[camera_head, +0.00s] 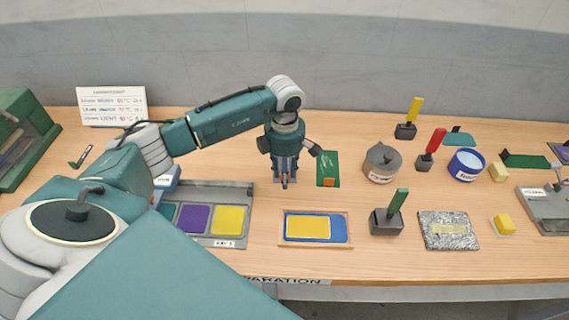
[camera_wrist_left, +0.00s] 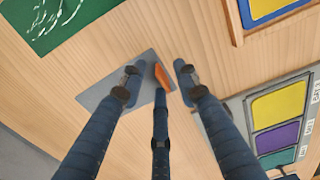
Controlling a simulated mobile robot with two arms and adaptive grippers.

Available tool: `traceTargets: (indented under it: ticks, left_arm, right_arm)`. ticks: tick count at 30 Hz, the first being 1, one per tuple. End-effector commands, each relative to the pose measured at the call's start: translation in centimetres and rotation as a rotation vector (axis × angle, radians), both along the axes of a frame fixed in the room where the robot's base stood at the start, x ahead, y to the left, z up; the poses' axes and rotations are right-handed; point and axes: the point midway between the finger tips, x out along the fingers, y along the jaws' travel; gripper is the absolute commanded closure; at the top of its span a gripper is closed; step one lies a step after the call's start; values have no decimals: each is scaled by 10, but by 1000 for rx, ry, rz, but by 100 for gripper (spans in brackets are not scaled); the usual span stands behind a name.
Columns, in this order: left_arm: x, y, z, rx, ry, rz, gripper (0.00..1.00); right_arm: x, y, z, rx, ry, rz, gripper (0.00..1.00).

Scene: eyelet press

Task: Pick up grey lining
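A flat grey piece (camera_wrist_left: 146,66), which looks like the grey lining, lies on the wooden table in the left wrist view, with an orange tab (camera_wrist_left: 161,76) at its edge. My left gripper (camera_wrist_left: 160,85) points down over it, its fingers spread around the tab with nothing clearly gripped. Whether the fingertips touch the piece I cannot tell. In the head view my left gripper (camera_head: 285,184) hangs at the table's middle, and the grey piece is hidden there. My right gripper is not in view.
A green card (camera_head: 327,165) lies just right of the gripper. A grey tray (camera_head: 240,196) with coloured pads is to the lower left, a wooden frame (camera_head: 316,243) with yellow and blue pieces in front. A grey lidded pot (camera_head: 382,163) and stamps stand to the right.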

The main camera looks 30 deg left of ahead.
Motion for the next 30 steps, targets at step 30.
traceTargets:
  ticks: [30]
  left_arm:
    - [2,0,34,0,-6,0,100]
  right_arm:
    - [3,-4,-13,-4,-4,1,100]
